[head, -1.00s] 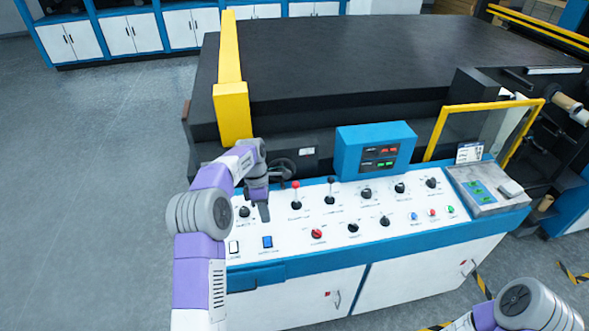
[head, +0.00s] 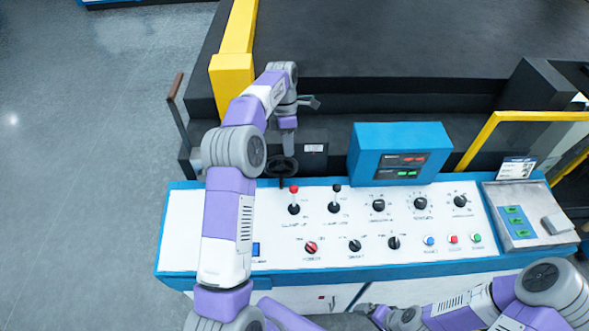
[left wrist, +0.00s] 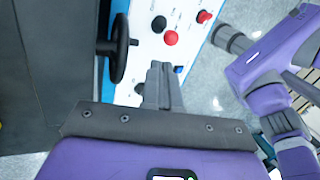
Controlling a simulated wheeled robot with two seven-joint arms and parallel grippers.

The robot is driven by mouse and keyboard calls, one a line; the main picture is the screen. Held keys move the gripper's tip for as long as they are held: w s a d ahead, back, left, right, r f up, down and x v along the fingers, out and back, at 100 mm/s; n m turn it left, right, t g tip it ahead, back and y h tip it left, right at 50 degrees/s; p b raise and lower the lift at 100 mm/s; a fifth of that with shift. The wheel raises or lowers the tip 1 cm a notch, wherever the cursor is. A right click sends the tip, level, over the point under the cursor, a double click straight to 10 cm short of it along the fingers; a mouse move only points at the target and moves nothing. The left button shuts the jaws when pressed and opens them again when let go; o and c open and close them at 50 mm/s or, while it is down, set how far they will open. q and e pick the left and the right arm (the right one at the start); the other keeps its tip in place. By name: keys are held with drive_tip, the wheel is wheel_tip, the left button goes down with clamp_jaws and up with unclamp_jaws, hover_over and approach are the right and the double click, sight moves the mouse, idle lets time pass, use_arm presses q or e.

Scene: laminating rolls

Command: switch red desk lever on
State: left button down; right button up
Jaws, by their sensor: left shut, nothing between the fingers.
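The red desk lever (head: 294,201) has a red ball on a dark stem and stands at the back left of the white control panel (head: 330,232). In the left wrist view its red ball (left wrist: 171,38) shows beyond the fingertips. My left gripper (head: 288,150) is shut and empty, pointing down above the panel's back edge, behind the lever and apart from it. Its closed fingers (left wrist: 160,88) show in the left wrist view. My right arm is folded low at the bottom right; its gripper's jaws cannot be made out.
A black-topped lever (head: 335,199) stands just right of the red one. A dark handwheel (head: 281,166) is close by my left gripper. A red rotary knob (head: 311,247) sits in front. A blue display box (head: 400,152) rises behind the panel. A yellow post (head: 232,75) stands behind my left arm.

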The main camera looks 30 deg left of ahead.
use_arm(q)
drive_tip(key=x, duration=1)
drive_tip(key=shift+w+f, duration=0.2)
drive_tip(key=shift+w, duration=0.05)
use_arm(e)
drive_tip(key=shift+w+f, duration=0.25)
drive_tip(key=shift+f, duration=0.05)
